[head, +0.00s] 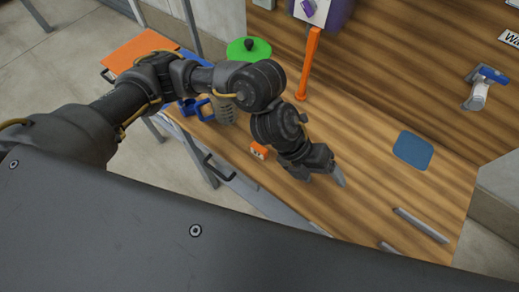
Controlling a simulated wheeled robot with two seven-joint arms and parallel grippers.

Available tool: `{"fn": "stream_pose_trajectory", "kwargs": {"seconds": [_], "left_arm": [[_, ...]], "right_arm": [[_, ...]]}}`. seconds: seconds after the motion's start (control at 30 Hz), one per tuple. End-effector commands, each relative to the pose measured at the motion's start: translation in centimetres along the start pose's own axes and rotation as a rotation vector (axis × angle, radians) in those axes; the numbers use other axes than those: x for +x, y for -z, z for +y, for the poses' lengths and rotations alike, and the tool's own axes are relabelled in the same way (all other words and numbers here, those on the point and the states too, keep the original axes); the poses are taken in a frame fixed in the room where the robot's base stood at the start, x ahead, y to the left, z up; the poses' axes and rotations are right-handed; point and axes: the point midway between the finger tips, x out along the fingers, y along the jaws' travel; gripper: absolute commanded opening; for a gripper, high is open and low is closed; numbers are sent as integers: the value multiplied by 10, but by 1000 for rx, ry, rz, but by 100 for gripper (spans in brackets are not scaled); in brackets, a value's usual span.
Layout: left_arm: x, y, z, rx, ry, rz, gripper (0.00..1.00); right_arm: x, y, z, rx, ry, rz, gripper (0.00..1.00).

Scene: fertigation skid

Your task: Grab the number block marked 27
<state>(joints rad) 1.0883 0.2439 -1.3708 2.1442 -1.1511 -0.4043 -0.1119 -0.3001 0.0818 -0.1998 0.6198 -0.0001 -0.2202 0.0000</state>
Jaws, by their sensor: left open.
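A small orange block (259,151) with pale marks on its face stands near the front edge of the wooden worktop (370,190). Its marking is too small to read. My left gripper (324,179) is open over the worktop, to the right of the orange block and apart from it. I see nothing between its fingers. The arm comes from the left and its wrist passes close beside the block in the picture. My right gripper is not in view.
A grey perforated cup (224,108) and a blue object (196,108) stand left of the block. Behind are a green lid (248,50) and an orange upright bar (308,65). A blue pad (413,151) and a grey rod (421,225) lie right.

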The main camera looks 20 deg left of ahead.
Motion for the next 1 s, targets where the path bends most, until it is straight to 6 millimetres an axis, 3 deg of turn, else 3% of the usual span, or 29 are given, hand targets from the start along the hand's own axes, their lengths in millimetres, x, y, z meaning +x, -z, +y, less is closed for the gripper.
{"fn": "stream_pose_trajectory", "kwargs": {"seconds": [0.1, 0.2, 0.3, 0.43, 0.63, 1.0], "left_arm": [[-30, -20, 62, 130, -280, 43, 75], [-61, -34, 101, 174, -464, 71, 75], [-88, -46, 126, 185, -591, 86, 75], [-109, -52, 141, 184, -673, 95, 75], [-110, -52, 147, 181, -690, 100, 75], [-72, -51, 177, 181, -687, 99, 75]], "right_arm": [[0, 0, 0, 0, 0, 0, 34], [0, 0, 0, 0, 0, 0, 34], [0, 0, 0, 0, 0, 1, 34], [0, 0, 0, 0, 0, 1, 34], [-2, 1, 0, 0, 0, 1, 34], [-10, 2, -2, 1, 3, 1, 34]]}}
